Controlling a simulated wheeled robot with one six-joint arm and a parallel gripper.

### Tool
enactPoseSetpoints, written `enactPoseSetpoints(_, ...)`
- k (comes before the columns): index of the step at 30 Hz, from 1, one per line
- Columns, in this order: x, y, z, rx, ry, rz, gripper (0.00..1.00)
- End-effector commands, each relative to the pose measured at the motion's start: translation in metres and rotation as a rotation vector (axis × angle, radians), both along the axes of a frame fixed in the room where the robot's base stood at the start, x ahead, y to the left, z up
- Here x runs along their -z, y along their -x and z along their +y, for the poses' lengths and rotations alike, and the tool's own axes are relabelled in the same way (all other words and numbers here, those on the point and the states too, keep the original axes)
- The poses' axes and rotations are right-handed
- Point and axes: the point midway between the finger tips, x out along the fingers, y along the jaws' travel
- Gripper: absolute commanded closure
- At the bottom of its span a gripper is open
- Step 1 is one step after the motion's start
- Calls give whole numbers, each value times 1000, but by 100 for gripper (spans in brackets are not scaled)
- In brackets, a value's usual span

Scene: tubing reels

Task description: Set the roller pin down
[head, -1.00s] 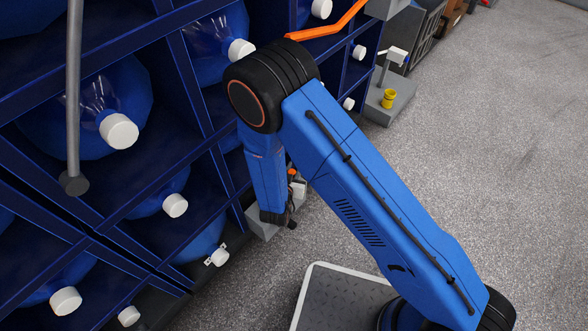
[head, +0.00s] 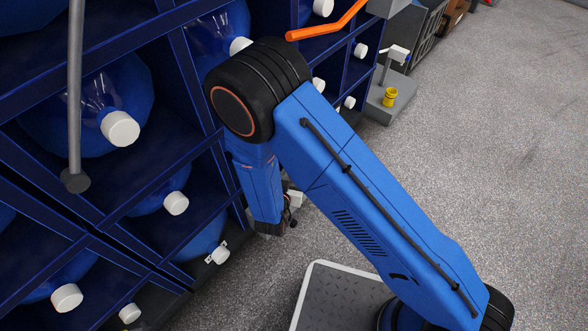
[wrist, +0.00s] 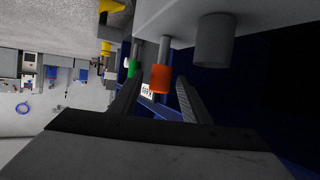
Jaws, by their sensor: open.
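In the wrist view, an orange collar (wrist: 160,79) sits on a grey pin that sticks out of a light grey block (wrist: 180,18). I take it as the roller pin, but I cannot be sure. My gripper (wrist: 160,72) is open, with one dark finger on each side of the orange collar; I cannot tell whether either touches it. A green-tipped pin (wrist: 131,68) and a thick dark grey cylinder (wrist: 214,42) stand on either side of it. In the head view my gripper (head: 268,228) points down beside the rack, and the pin is hidden.
A blue rack (head: 100,215) with large capped bottles (head: 85,105) fills the left. A grey stand with a yellow cup (head: 389,97) stands farther back. A grey plate (head: 335,300) lies near my base. The floor on the right is clear.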

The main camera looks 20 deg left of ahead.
Motion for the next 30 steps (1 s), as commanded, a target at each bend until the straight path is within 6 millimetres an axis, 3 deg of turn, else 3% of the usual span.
enactPoseSetpoints(6, -15, 36, -1, -3, 0, 0, 57)
enactPoseSetpoints(13, -24, 58, -2, -1, -2, 0, 57)
enactPoseSetpoints(25, -27, 62, -3, 1, -3, 2, 57)
enactPoseSetpoints(30, -40, 47, -2, 8, -40, 52, 57)
